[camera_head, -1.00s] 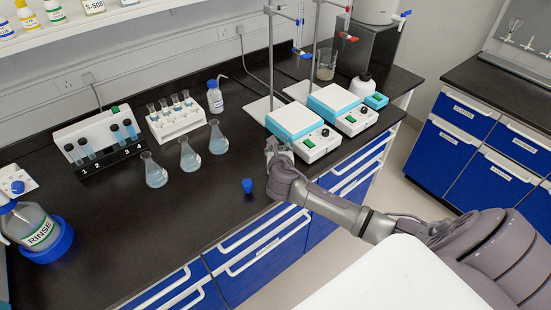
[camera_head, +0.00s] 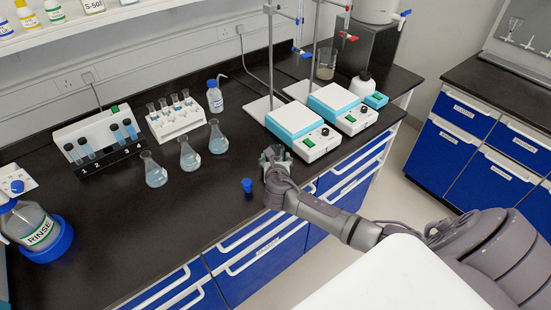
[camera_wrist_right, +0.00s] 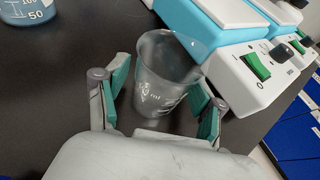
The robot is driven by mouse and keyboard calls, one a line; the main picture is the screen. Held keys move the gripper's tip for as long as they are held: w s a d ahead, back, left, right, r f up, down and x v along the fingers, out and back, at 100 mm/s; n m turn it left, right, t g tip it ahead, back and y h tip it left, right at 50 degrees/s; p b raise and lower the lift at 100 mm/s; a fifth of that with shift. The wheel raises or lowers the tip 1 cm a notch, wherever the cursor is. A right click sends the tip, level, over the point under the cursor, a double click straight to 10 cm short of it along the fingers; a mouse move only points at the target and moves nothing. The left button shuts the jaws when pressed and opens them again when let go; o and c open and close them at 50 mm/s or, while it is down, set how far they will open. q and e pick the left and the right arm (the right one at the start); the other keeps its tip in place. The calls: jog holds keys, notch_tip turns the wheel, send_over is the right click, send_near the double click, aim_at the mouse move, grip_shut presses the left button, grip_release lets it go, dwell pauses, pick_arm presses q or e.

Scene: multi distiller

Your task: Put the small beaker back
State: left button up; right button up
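The small clear beaker (camera_wrist_right: 165,80) is upright between the fingers of my right gripper (camera_wrist_right: 157,100) in the right wrist view. A dark gap shows between the beaker and the left finger; the right finger is close to the beaker's wall. The fingers are spread and do not look closed on it. The beaker looks empty. In the head view my right gripper (camera_head: 270,155) is low over the bench, just left of the front hot plate (camera_head: 298,128); the beaker is hard to make out there. My left gripper is not in view.
Several flasks (camera_head: 189,157) stand left of my right gripper, with a blue cap-like piece (camera_head: 247,186) nearer. A larger beaker (camera_head: 326,66) stands behind the second hot plate (camera_head: 341,106). A rinse bottle (camera_head: 33,226) is far left. The front-left bench (camera_head: 135,235) is clear.

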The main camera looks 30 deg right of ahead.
jog(key=shift+r, duration=0.2)
jog(key=shift+s+a, duration=0.2)
jog(key=shift+s, duration=0.1)
jog(key=v, duration=1.1)
jog(key=shift+s+r, duration=0.1)
jog(key=shift+r, duration=0.05)
